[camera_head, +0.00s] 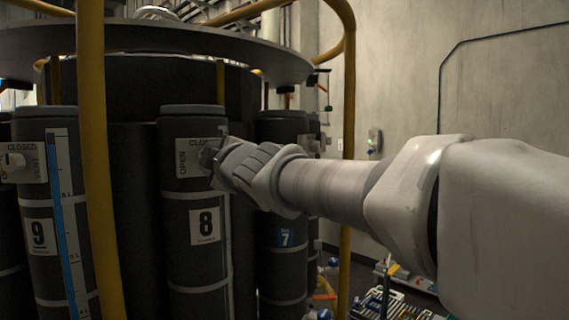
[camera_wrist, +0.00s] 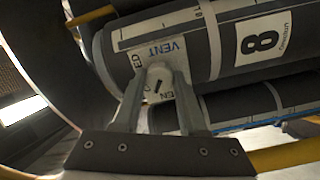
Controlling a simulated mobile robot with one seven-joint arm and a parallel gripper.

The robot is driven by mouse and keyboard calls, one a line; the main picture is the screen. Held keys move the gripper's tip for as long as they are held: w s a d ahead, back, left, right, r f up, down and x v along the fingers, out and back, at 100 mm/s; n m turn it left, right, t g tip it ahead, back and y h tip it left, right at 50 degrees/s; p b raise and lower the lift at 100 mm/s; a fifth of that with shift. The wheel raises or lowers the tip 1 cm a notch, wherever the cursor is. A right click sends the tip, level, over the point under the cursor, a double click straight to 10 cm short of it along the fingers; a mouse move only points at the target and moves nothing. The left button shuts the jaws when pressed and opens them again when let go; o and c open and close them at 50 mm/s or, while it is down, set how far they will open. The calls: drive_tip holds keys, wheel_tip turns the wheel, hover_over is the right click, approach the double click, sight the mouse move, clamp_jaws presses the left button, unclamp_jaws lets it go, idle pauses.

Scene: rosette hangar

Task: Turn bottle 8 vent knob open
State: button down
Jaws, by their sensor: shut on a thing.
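Bottle 8 (camera_head: 196,260) is a dark upright cylinder with a white "8" label, in the middle left of the head view. The white vent knob (camera_wrist: 158,82) with a dark pointer mark sits between my two fingers (camera_wrist: 158,95). The fingers are shut on the knob. In the head view the knob is hidden behind my gripper.
Bottle 7 (camera_head: 283,262) stands at the right. Yellow rails (camera_head: 97,120) rise in front of and beside the rack. A round dark plate (camera_head: 180,42) overhangs the bottles.

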drive_tip(key=n+b, duration=0.1)
drive_tip(key=n, duration=0.5)
drive_tip(key=shift+n, duration=0.3)
idle(0.4)
drive_tip(key=shift+c, duration=2.2)
unclamp_jaws()
drive_tip(key=p+v, duration=0.3)
drive_tip(key=v, duration=1.4)
drive_tip(key=shift+s+p, duration=0.2)
drive_tip(key=shift+p, duration=0.2)
